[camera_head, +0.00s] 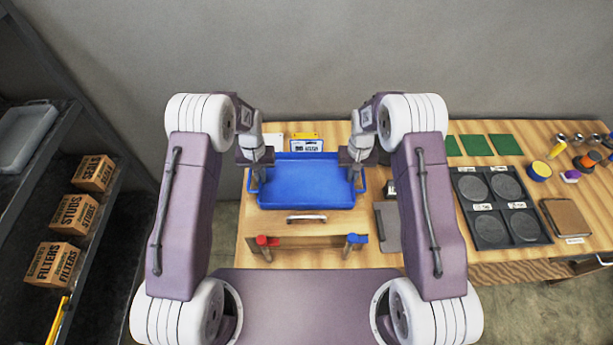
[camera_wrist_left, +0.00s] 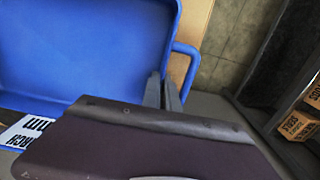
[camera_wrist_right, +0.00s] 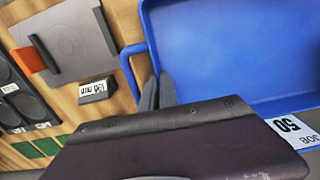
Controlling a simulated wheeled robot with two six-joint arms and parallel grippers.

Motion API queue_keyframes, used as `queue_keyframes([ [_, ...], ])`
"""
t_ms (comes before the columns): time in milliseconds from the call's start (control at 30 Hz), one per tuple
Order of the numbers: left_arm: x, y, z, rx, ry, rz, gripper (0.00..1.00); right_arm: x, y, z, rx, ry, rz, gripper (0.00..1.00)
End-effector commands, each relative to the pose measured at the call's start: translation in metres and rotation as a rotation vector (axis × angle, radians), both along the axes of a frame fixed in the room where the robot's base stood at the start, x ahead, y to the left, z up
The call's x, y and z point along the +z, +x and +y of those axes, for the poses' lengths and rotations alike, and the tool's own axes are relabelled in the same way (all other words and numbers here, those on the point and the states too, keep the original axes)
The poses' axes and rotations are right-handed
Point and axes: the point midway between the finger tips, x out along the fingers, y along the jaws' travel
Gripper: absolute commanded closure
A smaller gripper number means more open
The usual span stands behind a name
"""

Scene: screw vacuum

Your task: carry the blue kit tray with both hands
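The blue kit tray (camera_head: 305,183) sits level over the table, with its inside looking empty. It has a blue loop handle on each side. My left gripper (camera_head: 257,178) is at the tray's left handle; in the left wrist view its fingers (camera_wrist_left: 162,80) are close together between the tray wall and the handle bar (camera_wrist_left: 193,58). My right gripper (camera_head: 357,178) is at the right handle; in the right wrist view its fingers (camera_wrist_right: 158,80) are close together beside the tray wall and handle bar (camera_wrist_right: 126,65). Whether either grips its handle is unclear.
The wooden table (camera_head: 450,190) holds a black tray with round recesses (camera_head: 504,205), green squares (camera_head: 476,145) and a grey plate (camera_head: 388,228). A labelled card (camera_head: 307,146) lies behind the tray. A shelf with cardboard boxes (camera_head: 75,214) stands at the left.

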Motion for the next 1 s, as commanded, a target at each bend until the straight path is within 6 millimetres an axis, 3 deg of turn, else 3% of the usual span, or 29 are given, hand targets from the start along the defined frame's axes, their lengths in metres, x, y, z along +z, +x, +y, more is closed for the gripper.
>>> queue_keyframes([
  [167, 0.008, -0.001, 0.0, 0.0, 0.0, 0.002, 1.0, 0.009, -0.001, 0.0, 0.0, 0.0, 0.001, 1.0],
  [500, 0.052, 0.0, 0.0, 0.0, 0.0, 0.001, 1.0, 0.052, 0.0, 0.0, 0.0, 0.0, 0.0, 1.0],
  [1000, 0.05, 0.0, 0.0, 0.0, 0.0, 0.001, 1.0, 0.05, 0.0, 0.0, 0.0, 0.0, -0.001, 1.0],
])
